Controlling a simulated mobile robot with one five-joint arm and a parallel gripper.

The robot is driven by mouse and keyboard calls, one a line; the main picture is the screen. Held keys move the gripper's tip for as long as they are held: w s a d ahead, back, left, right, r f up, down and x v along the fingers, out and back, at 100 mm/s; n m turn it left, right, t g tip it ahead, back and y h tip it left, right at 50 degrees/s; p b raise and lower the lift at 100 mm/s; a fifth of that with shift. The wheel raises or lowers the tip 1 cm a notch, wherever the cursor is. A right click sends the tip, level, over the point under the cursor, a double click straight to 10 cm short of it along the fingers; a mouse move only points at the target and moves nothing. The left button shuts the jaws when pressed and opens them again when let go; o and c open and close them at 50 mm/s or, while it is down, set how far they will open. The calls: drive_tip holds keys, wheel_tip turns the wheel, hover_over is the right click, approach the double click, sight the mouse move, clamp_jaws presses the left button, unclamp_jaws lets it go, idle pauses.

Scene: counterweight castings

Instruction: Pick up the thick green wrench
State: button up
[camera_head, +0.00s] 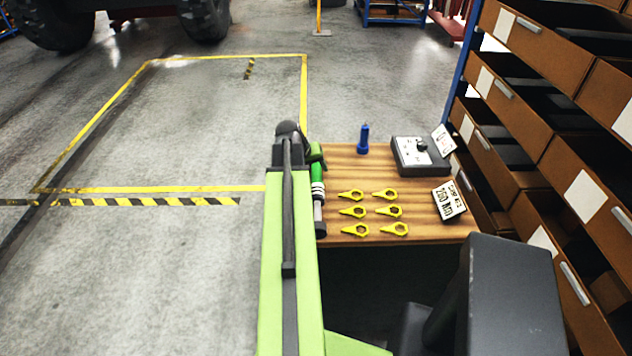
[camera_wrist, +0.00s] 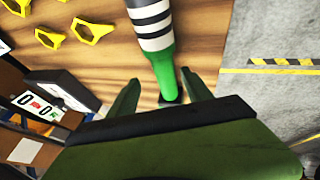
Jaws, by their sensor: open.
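The thick green wrench (camera_head: 318,181) lies along the left edge of the wooden table, partly hidden by my arm in the head view. It has a green body, black and white bands and a grey end. In the wrist view the wrench (camera_wrist: 163,62) runs down from the top edge, its green part narrowing to a dark end between my fingers. My gripper (camera_wrist: 159,78) is open, one finger on each side of the wrench. I cannot tell whether the fingers touch it or how high they are.
The wooden table (camera_head: 345,234) also holds several yellow ring-ended pieces (camera_head: 352,211), a blue upright tool (camera_head: 364,138), a dark grey tester box (camera_head: 417,154) and a label card (camera_head: 449,202). Brown drawer bins (camera_head: 519,109) stand close on the right. Open floor lies left.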

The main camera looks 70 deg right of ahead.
sight(316, 173)
drive_tip(key=b+x, duration=0.2)
drive_tip(key=x, duration=0.1)
drive_tip(key=b+x, duration=0.1)
drive_tip(key=shift+w+d+f+b, duration=0.15)
drive_tip(key=shift+w+f+b, duration=0.2)
drive_tip(key=shift+f, duration=0.1)
drive_tip(key=shift+r, duration=0.2)
clamp_jaws()
drive_tip(key=shift+p, duration=0.3)
